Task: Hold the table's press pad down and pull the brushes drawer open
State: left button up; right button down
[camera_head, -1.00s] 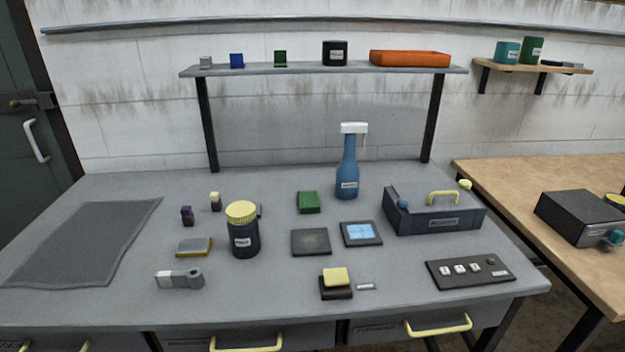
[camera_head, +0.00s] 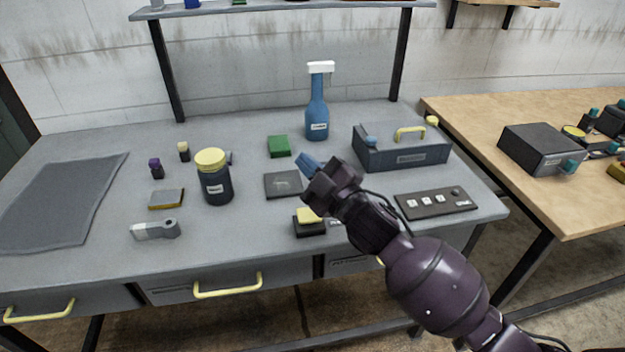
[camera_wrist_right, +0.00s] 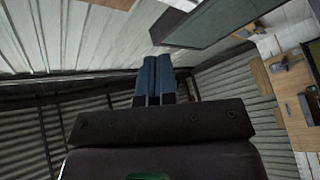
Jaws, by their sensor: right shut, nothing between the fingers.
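A press pad with a yellow top (camera_head: 309,215) on a black base sits near the front of the grey table (camera_head: 270,233). My right gripper (camera_head: 307,164) is over the table, with its blue fingers shut and empty. It appears behind and above the pad, apart from it. The fingers also show together in the wrist view (camera_wrist_right: 154,80). Drawers with yellow handles line the table's front: a left one (camera_head: 40,312), a middle one (camera_head: 228,286) and a right one partly hidden by my right arm. Their labels are too small to read. My left gripper is out of view.
A dark jar (camera_head: 215,182), a blue spray bottle (camera_head: 317,108), a dark grey box (camera_head: 400,150) and a button panel (camera_head: 436,202) stand around the pad. My arm hides the screen tile. A wooden table (camera_head: 560,190) stands at the right.

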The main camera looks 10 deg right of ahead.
jog(key=s+a+r+n+g+y, duration=0.3)
jog(key=a+r+n+g+y, duration=0.65)
jog(key=n, duration=0.95)
jog(key=s+a+r+n+g+h, duration=0.1)
jog(key=s+a+n+g+h, duration=0.2)
jog(key=n, duration=0.7)
jog(key=s+a+r+n+g, duration=0.1)
jog(key=a+n+g, duration=0.2)
jog(key=n+g, duration=0.45)
jog(key=w+d+f+n+t+h, duration=0.1)
jog(key=w+d+f+n+h, duration=0.1)
jog(key=d+f+n+h, duration=0.3)
jog(key=w+d+f+n+t+h+b, duration=0.1)
jog(key=w+d+f+n+t+h, duration=0.1)
jog(key=d+f+n+h, duration=0.3)
jog(key=w+d+f+n+t+h+b, duration=0.1)
jog(key=w+d+f+n+t+h, duration=0.1)
jog(key=d+f+n+h, duration=0.4)
jog(key=shift+w+d+f+n+h, duration=0.15)
jog(key=shift+w+f+n, duration=0.15)
jog(key=shift+f+n, duration=0.45)
jog(key=shift+w+a+f+n+h, duration=0.15)
jog(key=shift+w+f+n, duration=0.15)
jog(key=shift+f+n, duration=0.5)
jog(key=shift+w+d+f+n+h, duration=0.15)
jog(key=shift+w+f+n, duration=0.2)
jog(key=shift+f, duration=0.7)
jog(key=shift+w+f+b, duration=0.1)
jog(key=shift+f+b, duration=0.2)
jog(key=shift+b, duration=0.1)
